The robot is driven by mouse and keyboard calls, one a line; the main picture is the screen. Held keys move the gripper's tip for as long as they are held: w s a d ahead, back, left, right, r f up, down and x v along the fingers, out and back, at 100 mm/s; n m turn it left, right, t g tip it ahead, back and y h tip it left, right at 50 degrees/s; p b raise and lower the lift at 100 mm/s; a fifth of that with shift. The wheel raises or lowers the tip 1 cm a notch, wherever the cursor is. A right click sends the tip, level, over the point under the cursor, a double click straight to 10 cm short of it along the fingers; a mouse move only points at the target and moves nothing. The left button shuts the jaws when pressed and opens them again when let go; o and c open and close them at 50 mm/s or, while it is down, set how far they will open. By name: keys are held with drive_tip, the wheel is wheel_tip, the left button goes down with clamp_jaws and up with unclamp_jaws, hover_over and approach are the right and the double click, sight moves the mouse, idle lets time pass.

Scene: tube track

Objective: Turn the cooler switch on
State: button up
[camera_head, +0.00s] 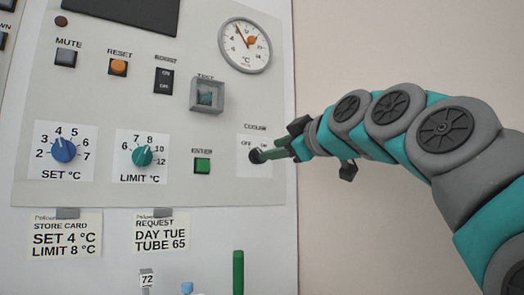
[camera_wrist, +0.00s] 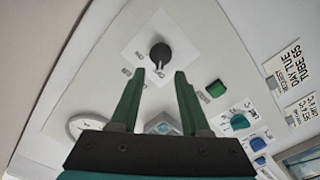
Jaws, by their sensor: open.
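The cooler switch (camera_head: 255,156) is a small black knob on a white plate at the right edge of the panel, under the word COOLER with OFF and ON marks. In the wrist view the knob (camera_wrist: 160,53) sits just beyond the fingertips, roughly centred between them. Which mark it points to is too small to tell. My gripper (camera_head: 272,152) reaches in from the right, close to the knob. Its two green fingers, also in the wrist view (camera_wrist: 159,74), are apart with nothing between them. In the head view they partly cover the plate, so contact cannot be told.
The green ENTER button (camera_head: 202,166) and the boxed TEST switch (camera_head: 207,95) are left of the knob. A round gauge (camera_head: 245,46) is above. LIMIT (camera_head: 143,155) and SET (camera_head: 63,149) dials are further left. A green tube (camera_head: 238,272) stands below the panel.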

drive_tip(key=p+x, duration=0.1)
drive_tip(key=x, duration=0.4)
drive_tip(key=shift+f, duration=0.1)
drive_tip(key=shift+c, duration=0.3)
clamp_jaws()
